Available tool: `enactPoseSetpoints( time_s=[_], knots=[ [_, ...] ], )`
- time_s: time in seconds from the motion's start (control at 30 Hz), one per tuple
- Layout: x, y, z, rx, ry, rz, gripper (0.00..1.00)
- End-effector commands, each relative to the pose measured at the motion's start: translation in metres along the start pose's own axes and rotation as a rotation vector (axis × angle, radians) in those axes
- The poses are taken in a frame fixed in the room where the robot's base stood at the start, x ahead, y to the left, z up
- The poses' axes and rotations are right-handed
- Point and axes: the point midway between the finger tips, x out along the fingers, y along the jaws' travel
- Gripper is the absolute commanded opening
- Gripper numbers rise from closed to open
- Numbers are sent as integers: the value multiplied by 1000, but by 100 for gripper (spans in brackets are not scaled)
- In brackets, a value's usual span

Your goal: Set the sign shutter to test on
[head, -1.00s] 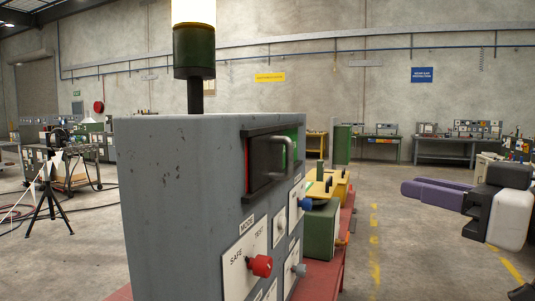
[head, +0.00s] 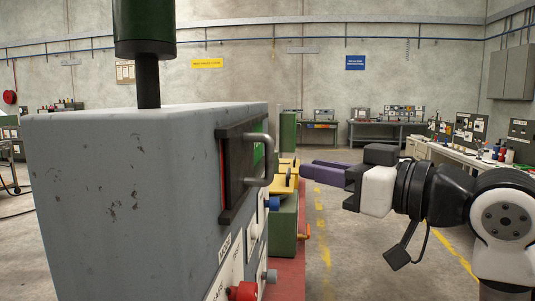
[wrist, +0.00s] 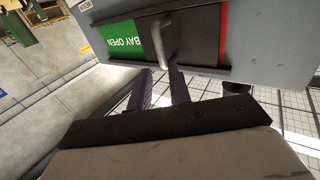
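The sign shutter (head: 241,170) is a dark sliding panel in a black frame on the grey box's face, with a metal bar handle (head: 263,160). My gripper (head: 304,171) has purple fingers and is right of the handle in the head view. In the wrist view my gripper (wrist: 160,72) is open and empty, its fingertips just below the handle, apparently not touching.
The grey box (head: 130,190) carries a red knob (head: 243,291) and a blue knob (head: 272,203) below the shutter. A dark post with a green lamp base (head: 144,35) rises on top. Green and yellow equipment (head: 284,225) stands behind. Floor to the right is open.

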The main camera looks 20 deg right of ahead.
Motion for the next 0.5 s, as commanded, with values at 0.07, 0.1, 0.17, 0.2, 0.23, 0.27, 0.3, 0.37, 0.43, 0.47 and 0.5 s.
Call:
enactPoseSetpoints(
  time_s=[0.07,0.1,0.17,0.2,0.23,0.27,0.3,0.37,0.43,0.47,0.5],
  knots=[
    [19,-1,-3,1,-3,-4,20],
    [28,0,-4,1,-2,-3,20],
    [41,-1,-4,1,-2,-3,20],
    [49,-1,-3,0,-2,-3,20],
    [55,-1,-3,1,-1,-3,20],
    [60,0,-3,1,-2,-2,20],
    [68,0,-3,1,-1,-2,20],
    [77,0,-2,1,-2,-2,20],
    [86,0,-2,1,-1,-1,20],
    [89,0,-2,1,-1,-2,20],
    [93,0,-2,1,-1,-2,20]
  ],
)
